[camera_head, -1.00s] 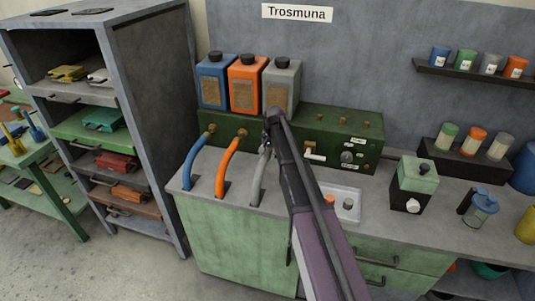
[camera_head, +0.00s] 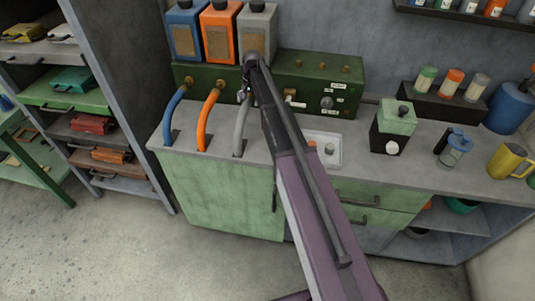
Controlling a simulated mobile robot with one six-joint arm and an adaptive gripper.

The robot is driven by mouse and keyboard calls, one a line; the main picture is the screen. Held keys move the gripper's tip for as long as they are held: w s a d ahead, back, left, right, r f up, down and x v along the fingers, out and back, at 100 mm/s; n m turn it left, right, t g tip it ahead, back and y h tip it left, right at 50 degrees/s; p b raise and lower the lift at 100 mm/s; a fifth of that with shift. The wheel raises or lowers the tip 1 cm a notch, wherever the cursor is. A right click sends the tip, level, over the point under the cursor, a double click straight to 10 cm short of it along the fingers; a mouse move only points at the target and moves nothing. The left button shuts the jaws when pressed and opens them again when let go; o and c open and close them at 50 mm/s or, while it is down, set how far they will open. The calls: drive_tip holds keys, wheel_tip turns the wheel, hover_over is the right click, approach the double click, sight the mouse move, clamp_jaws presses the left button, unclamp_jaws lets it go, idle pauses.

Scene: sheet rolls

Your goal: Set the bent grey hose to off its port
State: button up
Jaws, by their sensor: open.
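The bent grey hose (camera_head: 239,132) rises from the counter top and curves up toward the front of the green port box (camera_head: 320,68). It stands to the right of the blue hose (camera_head: 174,112) and the orange hose (camera_head: 207,118). My gripper (camera_head: 244,95) is at the upper end of the grey hose, in front of the box. It is small and dark here, and the arm partly covers it. The grey hose's port is hidden behind my gripper, so I cannot tell whether the hose end sits on it.
Blue, orange and grey canisters (camera_head: 257,32) stand on the box. A white tray (camera_head: 333,149) lies right of my arm. A green-topped dispenser (camera_head: 393,125), a lidded blue jar (camera_head: 455,147) and a yellow mug (camera_head: 511,160) stand further right. A shelf rack (camera_head: 119,90) is at the left.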

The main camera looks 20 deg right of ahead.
drive_tip(key=w, duration=0.1)
drive_tip(key=w+d+r+p, duration=0.1)
drive_tip(key=shift+w+d, duration=0.2)
drive_tip(key=shift+w, duration=0.1)
wheel_tip(320, 180, up, 13)
drive_tip(key=s+d+p, duration=0.1)
drive_tip(key=d+p, duration=0.1)
drive_tip(key=p, duration=1.1)
drive_tip(key=s+a+f+n+b, duration=0.1)
drive_tip(key=s+f+b, duration=0.2)
drive_tip(key=s, duration=0.8)
drive_tip(key=s+a+f+n+h+b, duration=0.1)
drive_tip(key=s+f+b, duration=0.3)
drive_tip(key=s, duration=0.8)
drive_tip(key=s+a+f+n+b, duration=0.2)
drive_tip(key=s+f+n+b, duration=0.1)
drive_tip(key=s, duration=0.9)
drive_tip(key=shift+s+f+g+h+b, duration=0.2)
drive_tip(key=shift+f+g+h+b, duration=0.15)
drive_tip(key=shift+f+b, duration=0.45)
drive_tip(key=shift+a, duration=0.1)
drive_tip(key=shift+s, duration=0.4)
